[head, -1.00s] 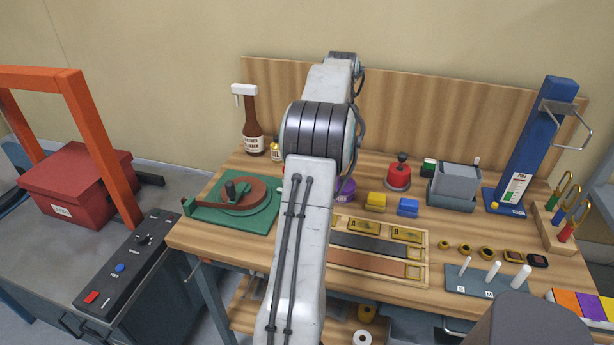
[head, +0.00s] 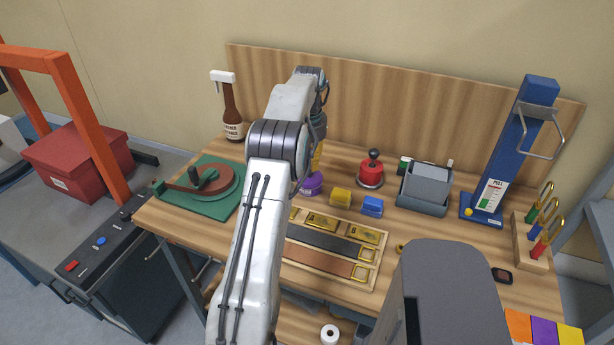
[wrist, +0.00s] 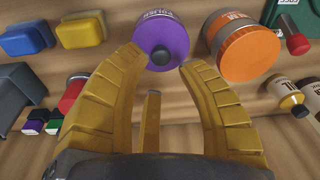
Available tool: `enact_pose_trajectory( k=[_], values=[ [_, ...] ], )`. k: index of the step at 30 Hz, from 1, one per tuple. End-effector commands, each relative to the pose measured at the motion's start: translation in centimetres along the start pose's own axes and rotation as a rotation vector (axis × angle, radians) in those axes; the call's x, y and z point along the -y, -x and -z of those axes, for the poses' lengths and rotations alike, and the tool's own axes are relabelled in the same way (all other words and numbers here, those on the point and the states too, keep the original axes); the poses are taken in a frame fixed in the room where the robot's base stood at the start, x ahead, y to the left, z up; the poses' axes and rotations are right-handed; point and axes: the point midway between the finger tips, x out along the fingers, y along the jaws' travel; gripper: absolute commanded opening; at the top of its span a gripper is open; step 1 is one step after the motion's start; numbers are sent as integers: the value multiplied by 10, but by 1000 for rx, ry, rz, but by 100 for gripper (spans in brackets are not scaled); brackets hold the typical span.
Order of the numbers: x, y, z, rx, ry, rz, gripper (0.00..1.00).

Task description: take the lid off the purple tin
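The purple tin (wrist: 161,37) is in the wrist view at top centre, with a dark knob on its lid facing the camera. It also shows in the head view (head: 312,184), partly hidden by my arm. My gripper (wrist: 160,62) has its yellow fingers spread apart, with the tin just beyond and between the fingertips. Nothing is held between the fingers. In the head view my arm hides most of the gripper.
An orange tin (wrist: 245,50) stands close beside the purple one. Yellow (head: 340,197) and blue (head: 372,206) blocks, a red knobbed object (head: 370,170) and a grey bin (head: 425,188) are nearby. A green board (head: 205,195) lies left of my arm.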

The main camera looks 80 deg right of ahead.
Motion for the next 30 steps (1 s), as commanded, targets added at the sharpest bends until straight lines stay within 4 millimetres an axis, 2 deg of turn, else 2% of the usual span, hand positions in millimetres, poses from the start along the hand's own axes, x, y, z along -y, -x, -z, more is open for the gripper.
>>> enact_pose_trajectory(
  k=[12,25,30],
  values=[
    [2,-44,-2,2,1,0,35],
    [2,-52,-1,-1,1,0,37],
    [2,-51,-1,-1,1,0,22]
  ],
)
